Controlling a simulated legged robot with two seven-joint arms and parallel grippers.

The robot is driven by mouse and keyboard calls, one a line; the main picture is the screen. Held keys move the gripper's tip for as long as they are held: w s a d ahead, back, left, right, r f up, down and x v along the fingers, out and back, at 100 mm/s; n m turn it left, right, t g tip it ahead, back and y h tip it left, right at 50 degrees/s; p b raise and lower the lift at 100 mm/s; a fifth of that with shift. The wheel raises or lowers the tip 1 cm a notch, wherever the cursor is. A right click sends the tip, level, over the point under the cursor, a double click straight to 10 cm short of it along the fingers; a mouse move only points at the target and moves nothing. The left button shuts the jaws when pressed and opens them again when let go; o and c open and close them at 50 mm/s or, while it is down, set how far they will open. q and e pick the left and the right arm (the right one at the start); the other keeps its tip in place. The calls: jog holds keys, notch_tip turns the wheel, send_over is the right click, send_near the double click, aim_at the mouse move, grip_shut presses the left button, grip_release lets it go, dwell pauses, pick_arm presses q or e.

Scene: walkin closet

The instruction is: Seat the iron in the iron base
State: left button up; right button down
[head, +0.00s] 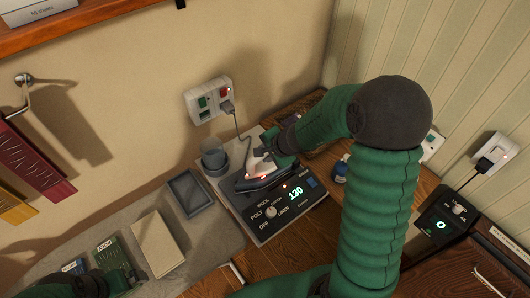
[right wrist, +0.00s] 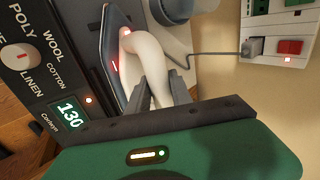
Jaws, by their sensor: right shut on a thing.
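The iron (head: 262,164), with a white body and handle, is at the upper part of the iron base (head: 258,228), a dark control panel with a dial and a display reading 130. In the right wrist view the iron's white handle (right wrist: 157,68) is between the dark fingers of my right gripper (right wrist: 160,98), which is shut on it. The dark soleplate (right wrist: 116,45) lies alongside the panel; I cannot tell whether it touches the base. My right gripper (head: 277,152) is partly hidden by its arm. My left gripper (head: 122,281) is at the bottom left edge, its fingers unclear.
A grey cord runs from the iron to the wall outlet (head: 203,103). A grey cup (head: 214,160) stands left of the iron. A grey tray (head: 189,192) and a beige block (head: 157,244) lie further left. A blue bottle (head: 341,168) stands right of the base.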

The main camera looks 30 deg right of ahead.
jog(key=shift+w+r, duration=0.1)
dwell(0.3)
jog(key=c, duration=1.1)
grip_release()
jog(key=shift+a, duration=0.1)
jog(key=shift+s, duration=0.2)
jog(key=p+v, duration=0.7)
jog(key=v, duration=0.9)
jog(key=shift+s+r, duration=0.1)
jog(key=shift+r, duration=0.25)
